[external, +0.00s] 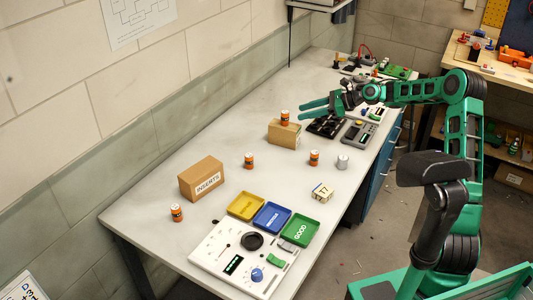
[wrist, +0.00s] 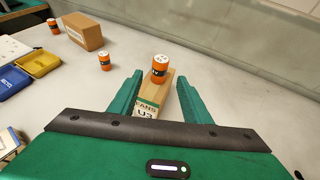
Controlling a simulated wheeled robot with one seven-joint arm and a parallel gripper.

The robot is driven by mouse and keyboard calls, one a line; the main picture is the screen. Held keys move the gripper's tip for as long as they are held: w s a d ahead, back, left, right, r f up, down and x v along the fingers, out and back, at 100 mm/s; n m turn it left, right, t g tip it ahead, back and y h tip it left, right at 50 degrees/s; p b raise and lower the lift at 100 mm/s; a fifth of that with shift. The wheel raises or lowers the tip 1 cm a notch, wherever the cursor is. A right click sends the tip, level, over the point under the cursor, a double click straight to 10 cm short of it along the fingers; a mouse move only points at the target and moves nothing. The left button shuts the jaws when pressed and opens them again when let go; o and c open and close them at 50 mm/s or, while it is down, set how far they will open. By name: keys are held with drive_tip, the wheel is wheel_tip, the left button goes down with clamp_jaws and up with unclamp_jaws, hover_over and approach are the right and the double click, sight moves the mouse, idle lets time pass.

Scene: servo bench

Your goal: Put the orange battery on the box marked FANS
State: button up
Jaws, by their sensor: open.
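The box marked FANS (wrist: 147,108) is a small tan carton; its label faces me in the wrist view, and it stands on the bench in the external view (external: 285,135). An orange battery (wrist: 160,69) with a black band stands upright on top of it, also seen in the external view (external: 285,117). My gripper (wrist: 158,75) is open and empty, its green fingers left and right of the battery in the wrist view with gaps on both sides. In the external view my gripper (external: 301,110) is just right of and slightly above the battery.
Other orange batteries stand on the bench (external: 249,160) (external: 314,158) (external: 177,212). A silver cylinder (external: 342,162), an INSERTS box (external: 202,179) and yellow (external: 246,206), blue (external: 272,217) and green (external: 299,229) trays are nearer the front.

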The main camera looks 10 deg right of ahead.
drive_tip(key=shift+v, duration=1.5)
drive_tip(key=shift+s+f, duration=0.1)
drive_tip(key=s+d+f+n+g+h, duration=0.1)
drive_tip(key=s+d+f+n+h, duration=0.15)
drive_tip(key=s+d, duration=0.5)
drive_tip(key=s+d+f+n+h, duration=0.1)
drive_tip(key=s+d+n+h, duration=0.3)
drive_tip(key=s+d, duration=0.3)
drive_tip(key=s+d+f+n+g+h, duration=0.1)
drive_tip(key=s+d+n+h, duration=0.4)
drive_tip(key=s, duration=0.4)
drive_tip(key=s+d+n+g, duration=0.1)
drive_tip(key=s+d, duration=0.3)
drive_tip(key=s, duration=1)
drive_tip(key=s+d+f+n+g, duration=0.1)
drive_tip(key=s+d, duration=0.4)
drive_tip(key=s, duration=1)
drive_tip(key=n+g, duration=0.1)
drive_tip(key=n, duration=0.1)
drive_tip(key=shift+d+n+h, duration=0.25)
drive_tip(key=shift+n+h, duration=0.1)
drive_tip(key=shift+w, duration=0.1)
